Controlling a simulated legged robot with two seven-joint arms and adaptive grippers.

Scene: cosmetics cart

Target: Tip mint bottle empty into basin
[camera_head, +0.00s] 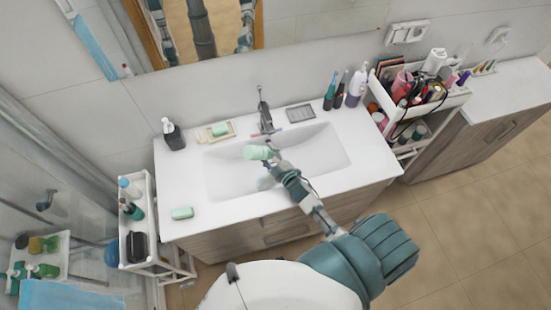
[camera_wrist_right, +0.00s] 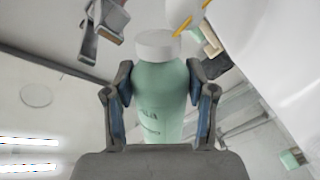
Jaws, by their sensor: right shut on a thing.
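The mint bottle (camera_head: 257,152) is pale green with a white cap. My right gripper (camera_head: 270,155) is shut on it and holds it over the basin (camera_head: 225,180). In the head view the bottle lies tilted, nearly on its side, its far end pointing left. In the right wrist view the bottle (camera_wrist_right: 160,95) sits between the two fingers of the gripper (camera_wrist_right: 160,105), its white cap (camera_wrist_right: 157,45) at the far end. I cannot make out any liquid flowing. My left gripper is not in view.
The faucet (camera_head: 264,110) stands behind the basin, close to the bottle. A soap dish (camera_head: 216,132) and dark dispenser (camera_head: 173,135) are at the back left. A green soap bar (camera_head: 182,213) lies front left. A cosmetics cart (camera_head: 418,100) stands right, a white cart (camera_head: 150,225) left.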

